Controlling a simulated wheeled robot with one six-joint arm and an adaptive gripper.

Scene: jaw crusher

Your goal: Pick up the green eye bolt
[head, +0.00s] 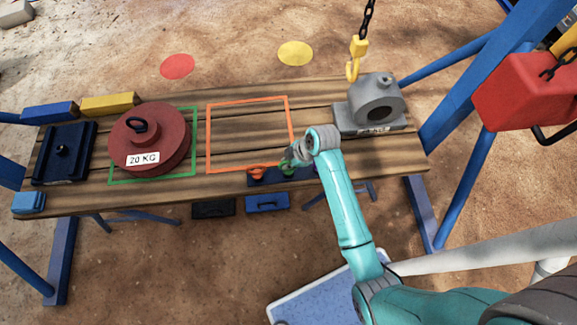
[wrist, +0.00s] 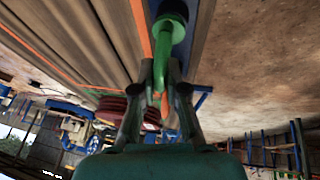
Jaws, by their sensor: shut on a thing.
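The green eye bolt (head: 287,168) is at the front edge of the wooden bench, right of an orange eye bolt (head: 257,172). Both are at a small dark blue holder (head: 268,181). My gripper (head: 297,156) is at the green eye bolt. In the wrist view, the green eye bolt (wrist: 163,48) runs between the two fingers of my gripper (wrist: 160,85), which is shut on it. Its far end meets a dark round piece by the blue holder (wrist: 183,38). I cannot tell whether it is clear of the holder.
A red 20 KG weight (head: 150,145) sits in a green outline on the bench (head: 330,158). An orange outline (head: 208,140) beside it is empty. A grey bearing block (head: 370,105) stands right, under a yellow hook (head: 356,55). A red block (head: 525,90) hangs far right.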

